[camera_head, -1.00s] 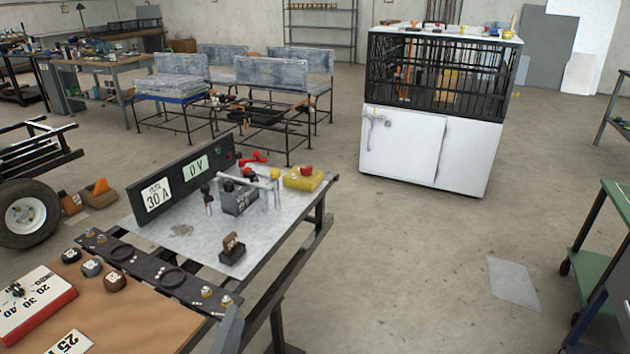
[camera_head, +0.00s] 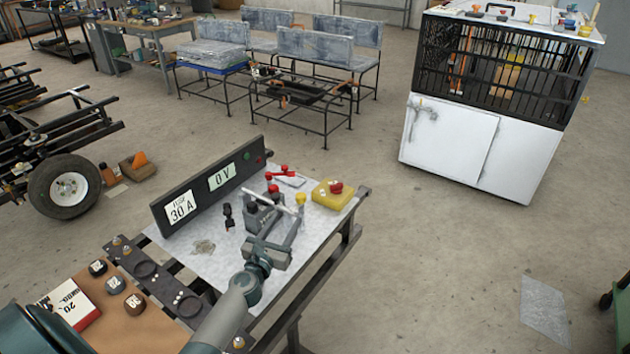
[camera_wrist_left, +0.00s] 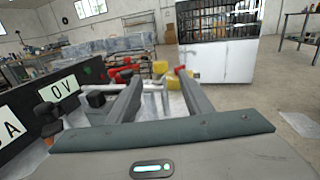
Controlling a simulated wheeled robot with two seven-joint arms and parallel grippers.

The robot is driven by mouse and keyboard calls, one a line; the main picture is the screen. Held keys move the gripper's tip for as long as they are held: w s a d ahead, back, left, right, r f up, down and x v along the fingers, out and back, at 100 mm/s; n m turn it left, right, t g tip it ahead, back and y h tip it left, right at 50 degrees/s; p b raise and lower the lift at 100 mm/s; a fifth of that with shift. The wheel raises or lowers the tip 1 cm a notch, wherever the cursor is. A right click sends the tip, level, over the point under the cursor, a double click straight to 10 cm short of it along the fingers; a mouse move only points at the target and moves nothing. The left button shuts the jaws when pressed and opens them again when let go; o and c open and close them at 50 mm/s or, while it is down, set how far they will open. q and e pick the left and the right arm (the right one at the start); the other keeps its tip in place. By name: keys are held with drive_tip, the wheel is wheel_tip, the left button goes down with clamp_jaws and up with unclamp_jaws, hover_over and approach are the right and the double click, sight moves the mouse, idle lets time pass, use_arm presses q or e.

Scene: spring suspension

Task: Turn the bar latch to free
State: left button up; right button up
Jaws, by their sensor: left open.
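A pale bar (camera_head: 274,204) lies across the small grey fixture on the metal bench, and I take it to be the bar latch. It also shows in the left wrist view as a pale bar (camera_wrist_left: 151,87) beyond and between my fingers. My left gripper (camera_head: 276,222) is open and reaches over the bench toward the bar from the near side. In the left wrist view my two fingers (camera_wrist_left: 160,92) stand wide apart with nothing held between them. Whether they touch the bar is unclear. The gripper and bar partly hide the grey fixture. My right gripper is not in view.
A yellow box with a red button (camera_head: 333,193) sits to the right. Small red parts (camera_head: 280,172) lie behind. A white cabinet (camera_head: 450,140) stands far off across open floor.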

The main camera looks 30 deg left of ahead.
sight(299, 199)
use_arm(q)
drive_tip(key=shift+s, duration=0.1)
drive_tip(key=w, duration=0.4)
drive_tip(key=w+a+b, duration=0.1)
drive_tip(key=w, duration=0.2)
drive_tip(key=shift+a, duration=0.1)
drive_tip(key=w+a+b, duration=0.2)
drive_tip(key=w+b, duration=0.1)
drive_tip(key=w, duration=0.7)
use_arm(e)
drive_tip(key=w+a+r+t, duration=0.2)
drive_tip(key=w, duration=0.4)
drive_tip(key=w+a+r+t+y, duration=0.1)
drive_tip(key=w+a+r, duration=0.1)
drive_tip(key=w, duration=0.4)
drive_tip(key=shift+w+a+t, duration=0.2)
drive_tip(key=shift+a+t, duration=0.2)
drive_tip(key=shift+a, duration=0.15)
use_arm(q)
drive_tip(key=shift+w, duration=0.1)
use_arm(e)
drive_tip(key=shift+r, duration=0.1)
use_arm(q)
drive_tip(key=c, duration=1.1)
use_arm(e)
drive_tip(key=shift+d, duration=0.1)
